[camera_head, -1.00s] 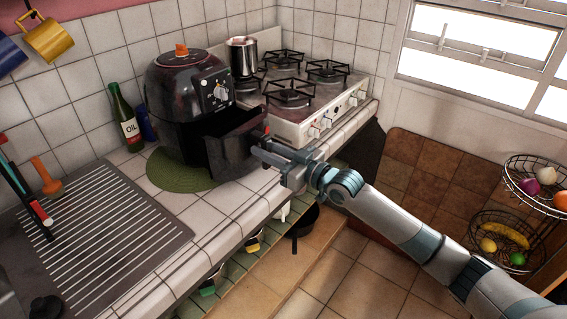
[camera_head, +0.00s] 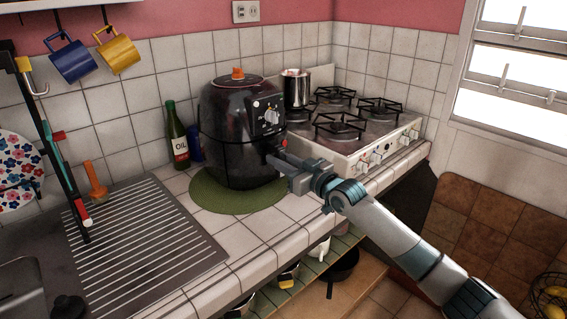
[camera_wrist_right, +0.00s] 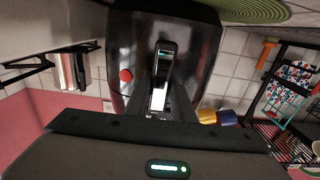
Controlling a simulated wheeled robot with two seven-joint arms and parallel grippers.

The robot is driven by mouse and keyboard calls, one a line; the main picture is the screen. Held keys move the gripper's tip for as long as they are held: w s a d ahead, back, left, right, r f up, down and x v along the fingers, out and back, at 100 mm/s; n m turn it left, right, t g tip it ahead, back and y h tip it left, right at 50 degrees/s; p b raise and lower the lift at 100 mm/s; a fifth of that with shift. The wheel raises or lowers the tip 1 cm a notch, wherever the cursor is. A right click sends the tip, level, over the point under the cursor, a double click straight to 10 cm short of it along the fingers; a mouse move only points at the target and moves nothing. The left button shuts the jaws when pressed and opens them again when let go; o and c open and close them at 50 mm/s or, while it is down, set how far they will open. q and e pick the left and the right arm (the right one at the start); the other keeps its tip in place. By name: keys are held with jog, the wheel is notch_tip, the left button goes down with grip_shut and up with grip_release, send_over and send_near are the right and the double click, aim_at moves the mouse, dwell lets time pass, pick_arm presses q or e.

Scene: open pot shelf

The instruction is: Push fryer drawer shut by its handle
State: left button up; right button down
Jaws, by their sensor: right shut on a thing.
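The black air fryer (camera_head: 228,115) stands on a green round mat (camera_head: 206,197) on the tiled counter. Its drawer (camera_head: 245,165) sits flush in the body, with no gap that I can see. My right gripper (camera_head: 277,161) reaches in from the right and is shut on the drawer handle (camera_wrist_right: 166,55) at the fryer's front. In the right wrist view the handle stands out from the dark drawer front, beside a red button (camera_wrist_right: 125,75). The gripper covers much of the handle in the head view. My left gripper is not in view.
A gas stove (camera_head: 350,135) with a metal pot (camera_head: 296,88) stands right of the fryer. An oil bottle (camera_head: 177,137) stands behind left. A ribbed drainboard (camera_head: 145,245) lies at the left. Front counter tiles are clear.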

jog(key=shift+w+r, duration=0.1)
jog(key=shift+r, duration=0.25)
jog(key=c, duration=1.5)
grip_release()
jog(key=shift+w+a, duration=0.1)
jog(key=shift+a, duration=0.05)
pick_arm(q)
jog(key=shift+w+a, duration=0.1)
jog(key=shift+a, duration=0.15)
pick_arm(e)
jog(key=shift+w+a+f, duration=0.15)
jog(key=shift+a+f, duration=0.05)
jog(key=shift+f, duration=0.05)
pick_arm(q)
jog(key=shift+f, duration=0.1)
pick_arm(e)
jog(key=shift+d+f, duration=0.1)
jog(key=shift+d, duration=0.05)
jog(key=shift+s+d, duration=0.35)
jog(key=shift+s, duration=0.15)
pick_arm(q)
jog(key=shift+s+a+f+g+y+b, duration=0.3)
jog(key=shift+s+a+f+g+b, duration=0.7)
jog(key=shift+b, duration=0.25)
pick_arm(e)
jog(key=v, duration=1.6)
jog(key=shift+s, duration=0.1)
